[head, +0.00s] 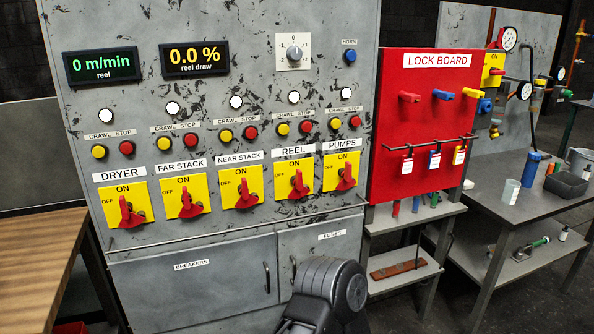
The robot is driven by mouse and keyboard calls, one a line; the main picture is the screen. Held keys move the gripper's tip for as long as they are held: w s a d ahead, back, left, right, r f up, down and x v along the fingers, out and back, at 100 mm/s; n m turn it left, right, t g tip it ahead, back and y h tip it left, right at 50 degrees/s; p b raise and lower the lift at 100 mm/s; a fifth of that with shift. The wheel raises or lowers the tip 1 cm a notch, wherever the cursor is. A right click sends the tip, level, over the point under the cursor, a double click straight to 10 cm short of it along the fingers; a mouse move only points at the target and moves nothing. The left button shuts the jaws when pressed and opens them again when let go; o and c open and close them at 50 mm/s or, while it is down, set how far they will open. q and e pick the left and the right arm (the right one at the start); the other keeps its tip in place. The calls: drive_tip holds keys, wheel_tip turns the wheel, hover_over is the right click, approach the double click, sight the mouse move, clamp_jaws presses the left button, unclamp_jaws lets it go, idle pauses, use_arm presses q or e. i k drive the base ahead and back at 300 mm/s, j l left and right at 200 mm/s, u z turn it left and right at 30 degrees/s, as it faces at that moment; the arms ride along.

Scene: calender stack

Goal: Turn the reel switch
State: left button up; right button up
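The reel switch is a red rotary handle (298,184) on a yellow plate (308,168) under the REEL label (294,150). ON is printed at the plate's top and OFF at its left. The handle stands roughly upright, its narrow end toward ON. It is fourth from the left in the row, between the NEAR STACK switch (243,194) and the PUMPS switch (346,178). Nothing touches it. A black ribbed arm part of mine shows at the bottom centre, below the switches. Neither gripper's fingers are visible.
Yellow and red crawl/stop buttons (295,129) sit above the switches. A rail (240,226) runs below them, over the cabinet doors (195,275). The red lock board (420,120) stands to the right. A wooden table (35,240) is at left. The space before the reel switch is clear.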

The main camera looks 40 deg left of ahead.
sight(300, 185)
drive_tip(key=i+l+u, duration=0.25)
drive_tip(key=i+u, duration=0.2)
drive_tip(key=i+l+u, duration=0.5)
drive_tip(key=i+j, duration=0.05)
drive_tip(key=j, duration=0.05)
